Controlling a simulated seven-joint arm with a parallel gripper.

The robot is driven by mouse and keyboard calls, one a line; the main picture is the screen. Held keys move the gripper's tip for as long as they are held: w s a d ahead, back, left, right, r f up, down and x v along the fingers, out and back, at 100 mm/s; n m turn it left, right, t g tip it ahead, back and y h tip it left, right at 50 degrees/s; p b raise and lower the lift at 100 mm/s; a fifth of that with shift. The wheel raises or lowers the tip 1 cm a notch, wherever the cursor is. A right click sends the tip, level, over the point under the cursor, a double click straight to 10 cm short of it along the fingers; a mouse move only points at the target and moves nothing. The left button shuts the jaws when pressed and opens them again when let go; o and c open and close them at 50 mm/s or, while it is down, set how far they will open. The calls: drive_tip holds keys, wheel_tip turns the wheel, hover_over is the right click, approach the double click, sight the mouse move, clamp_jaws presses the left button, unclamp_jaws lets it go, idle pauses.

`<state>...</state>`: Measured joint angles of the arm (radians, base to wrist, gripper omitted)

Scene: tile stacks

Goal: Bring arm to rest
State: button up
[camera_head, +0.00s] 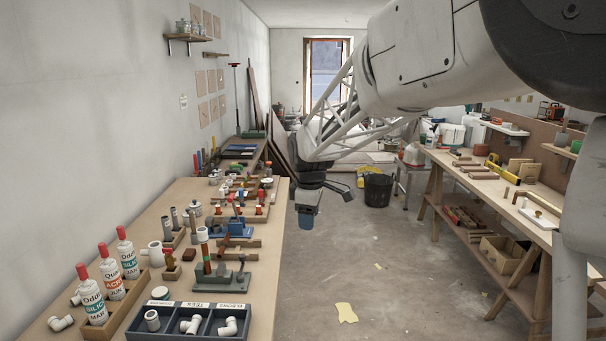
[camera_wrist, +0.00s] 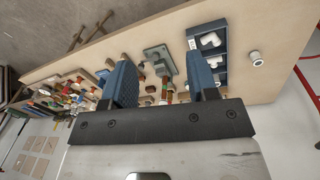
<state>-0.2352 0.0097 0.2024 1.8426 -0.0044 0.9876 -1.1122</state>
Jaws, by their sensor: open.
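My gripper (camera_head: 308,222) hangs over the gap beside the right edge of the left-hand workbench, above the floor, apart from everything on the bench. In the wrist view the two blue fingers of my gripper (camera_wrist: 162,82) stand wide apart with nothing held between them. My white arm (camera_head: 415,60) reaches in from the upper right.
The left workbench (camera_head: 268,250) carries caulk bottles (camera_head: 127,255), a dark sorting tray (camera_head: 188,307) with white pipe fittings, and a stand with a stacked post (camera_head: 206,250). A black bucket (camera_head: 378,190) stands on the floor. Another workbench (camera_head: 500,185) is at right. The middle floor is mostly clear.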

drive_tip(key=s+d+m, duration=0.5)
drive_tip(key=s, duration=0.8)
drive_tip(key=s+d+f+m+t, duration=0.1)
drive_tip(key=s+d+m, duration=0.4)
drive_tip(key=s, duration=0.8)
drive_tip(key=s+d+f+m, duration=0.1)
drive_tip(key=s+d+m, duration=0.4)
drive_tip(key=s, duration=0.9)
drive_tip(key=shift+d+m, duration=0.3)
drive_tip(key=shift+d, duration=0.7)
